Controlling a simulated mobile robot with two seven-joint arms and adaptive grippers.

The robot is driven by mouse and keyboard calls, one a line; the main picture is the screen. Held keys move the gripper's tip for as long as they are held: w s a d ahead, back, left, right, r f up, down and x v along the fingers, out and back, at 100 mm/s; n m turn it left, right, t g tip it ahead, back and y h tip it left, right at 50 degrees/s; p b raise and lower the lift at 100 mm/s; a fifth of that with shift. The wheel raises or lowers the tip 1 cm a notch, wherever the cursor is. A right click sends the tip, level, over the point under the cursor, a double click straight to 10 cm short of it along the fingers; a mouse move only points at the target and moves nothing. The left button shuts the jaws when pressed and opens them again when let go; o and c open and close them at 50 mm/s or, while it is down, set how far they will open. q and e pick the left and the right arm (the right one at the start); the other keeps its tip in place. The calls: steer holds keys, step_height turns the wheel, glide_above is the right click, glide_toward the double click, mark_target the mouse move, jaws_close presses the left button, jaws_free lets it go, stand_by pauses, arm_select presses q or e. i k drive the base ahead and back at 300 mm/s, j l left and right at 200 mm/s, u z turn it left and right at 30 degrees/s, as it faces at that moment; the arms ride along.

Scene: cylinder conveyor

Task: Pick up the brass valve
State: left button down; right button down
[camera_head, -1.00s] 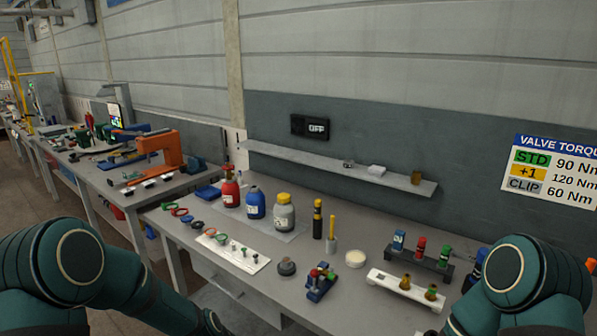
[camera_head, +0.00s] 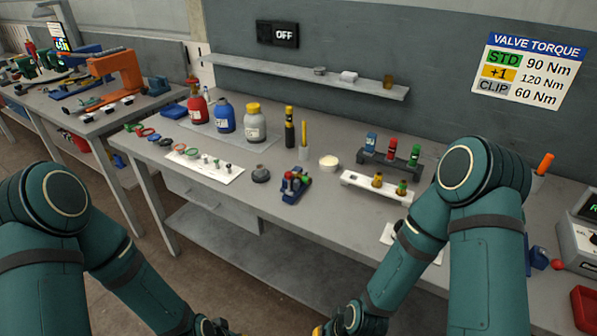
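Two small brass-coloured valve-like pieces stand in a white rack (camera_head: 356,184) on the workbench, right of centre. The left one (camera_head: 377,181) looks plain brass. The right one (camera_head: 402,188) has a green top. Which of them is the brass valve I cannot tell at this size. My two arms come in from the lower left and right and run down to the bottom edge. Neither gripper's fingers show clearly; both hands are cut off by the bottom edge, away from the rack.
Behind the white rack, a dark rack (camera_head: 391,160) holds blue, red and green pieces. A blue fixture (camera_head: 293,190) and a white dish (camera_head: 328,161) are to the left. A wall shelf (camera_head: 300,76) hangs above.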

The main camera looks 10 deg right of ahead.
mark_target(303, 178)
steer(key=z, duration=1.65)
steer(key=u, duration=1.45)
steer(key=i+l+u, duration=0.1)
steer(key=i+u, duration=0.15)
steer(key=u, duration=0.15)
steer(key=i+l+u, duration=0.15)
steer(key=u, duration=0.2)
